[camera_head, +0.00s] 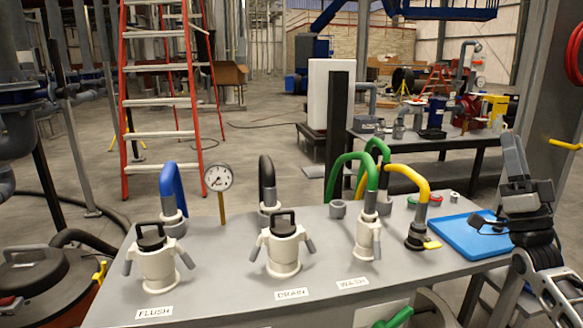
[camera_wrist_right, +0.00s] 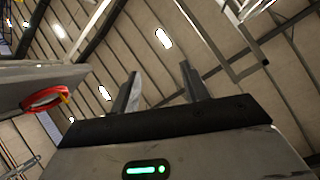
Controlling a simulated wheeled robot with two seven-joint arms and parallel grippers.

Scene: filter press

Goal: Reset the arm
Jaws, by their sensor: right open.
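My right arm rises at the right edge of the head view, beside the tray end of the grey bench. My right gripper (camera_head: 514,158) is at its raised upper end, apart from the bench. In the right wrist view its two dark fingers (camera_wrist_right: 158,92) stand apart with nothing between them and point toward the roof. My left arm and gripper are not in view.
The bench (camera_head: 225,265) holds white fittings labelled FLUSH (camera_head: 157,262) and DRAIN (camera_head: 284,250), a gauge (camera_head: 219,178), coloured hoses and a blue tray (camera_head: 455,240) close to my right arm. A pillar (camera_head: 535,90) stands behind the arm. A red ladder (camera_head: 160,133) stands back left.

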